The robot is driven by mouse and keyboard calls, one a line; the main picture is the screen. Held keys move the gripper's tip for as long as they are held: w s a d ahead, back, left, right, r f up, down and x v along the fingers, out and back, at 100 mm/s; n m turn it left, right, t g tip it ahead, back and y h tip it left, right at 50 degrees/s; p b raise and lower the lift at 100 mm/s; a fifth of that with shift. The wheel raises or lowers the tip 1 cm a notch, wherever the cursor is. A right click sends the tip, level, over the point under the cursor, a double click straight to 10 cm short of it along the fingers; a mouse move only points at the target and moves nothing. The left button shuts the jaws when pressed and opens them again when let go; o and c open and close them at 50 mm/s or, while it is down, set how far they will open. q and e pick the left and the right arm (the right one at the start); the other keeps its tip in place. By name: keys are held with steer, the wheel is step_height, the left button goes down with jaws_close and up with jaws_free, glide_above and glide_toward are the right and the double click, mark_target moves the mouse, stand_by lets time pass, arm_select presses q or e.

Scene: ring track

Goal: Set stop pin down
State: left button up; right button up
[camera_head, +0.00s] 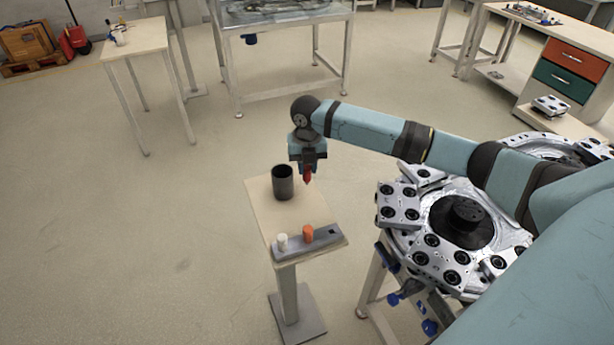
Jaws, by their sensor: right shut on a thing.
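My right gripper (308,168) is shut on a red stop pin (307,178), which points down from the fingers. It hangs above the far right part of a small pedestal table (263,212), just right of a dark cup (283,183). I cannot tell whether the pin's tip touches the tabletop. A grey holder bar (318,244) lies along the table's near edge. It bears a white pin (282,241) at its left and an orange pin (308,233) near its middle. A dark hole shows at its right end. My left gripper is not in view.
A round metal track fixture (440,262) with dark-holed blocks stands right of the pedestal, below my right arm. A wooden table (140,38) stands at the back left and a metal-framed table (285,18) at the back. The floor left of the pedestal is clear.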

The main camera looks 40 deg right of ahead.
mark_target(307, 180)
steer(key=shift+f, duration=2.1)
steer(key=shift+f, duration=0.1)
steer(key=o, duration=0.6)
step_height(307, 180, up, 12)
steer(key=shift+r, duration=0.15)
steer(key=shift+s, duration=0.1)
